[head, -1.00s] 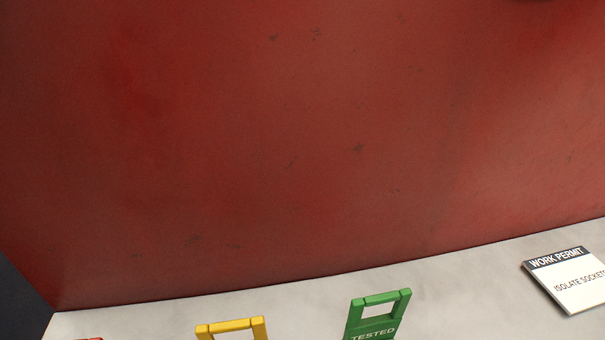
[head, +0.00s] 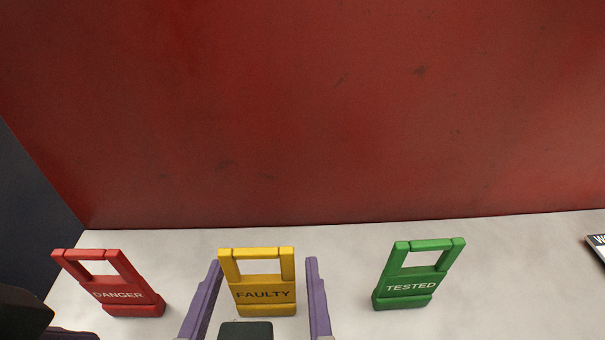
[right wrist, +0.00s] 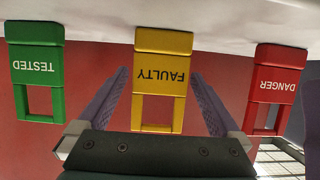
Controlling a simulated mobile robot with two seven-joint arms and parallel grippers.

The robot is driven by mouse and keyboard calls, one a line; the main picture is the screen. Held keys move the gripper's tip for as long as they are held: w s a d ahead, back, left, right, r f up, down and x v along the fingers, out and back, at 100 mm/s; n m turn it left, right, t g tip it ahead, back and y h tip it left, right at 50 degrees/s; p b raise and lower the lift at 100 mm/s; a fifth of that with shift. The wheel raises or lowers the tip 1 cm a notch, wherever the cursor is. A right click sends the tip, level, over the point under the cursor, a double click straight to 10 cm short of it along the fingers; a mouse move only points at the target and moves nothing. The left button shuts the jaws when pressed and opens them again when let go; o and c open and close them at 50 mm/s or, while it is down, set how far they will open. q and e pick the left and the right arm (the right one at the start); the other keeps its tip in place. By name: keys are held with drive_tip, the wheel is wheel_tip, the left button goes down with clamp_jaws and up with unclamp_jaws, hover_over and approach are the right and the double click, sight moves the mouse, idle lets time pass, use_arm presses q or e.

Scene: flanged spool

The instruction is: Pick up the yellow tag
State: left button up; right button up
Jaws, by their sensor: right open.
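The yellow tag (head: 264,309), marked FAULTY, stands on the pale grey surface with its open loop handle at the top. My right gripper (head: 263,263) is open, with one purple finger to each side of the tag and gaps between. In the right wrist view the yellow tag (right wrist: 161,78) appears upside down between the spread fingers of the right gripper (right wrist: 159,75). Whether the fingers are at the tag's depth is hard to tell. A dark part and a purple edge at the head view's lower left look like my left gripper (head: 60,334); its jaws are cut off.
A red DANGER tag (head: 125,296) stands to the left and a green TESTED tag (head: 409,289) to the right. A red wall (head: 300,120) rises behind.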

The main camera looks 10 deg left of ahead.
drive_tip(key=c, duration=1.3)
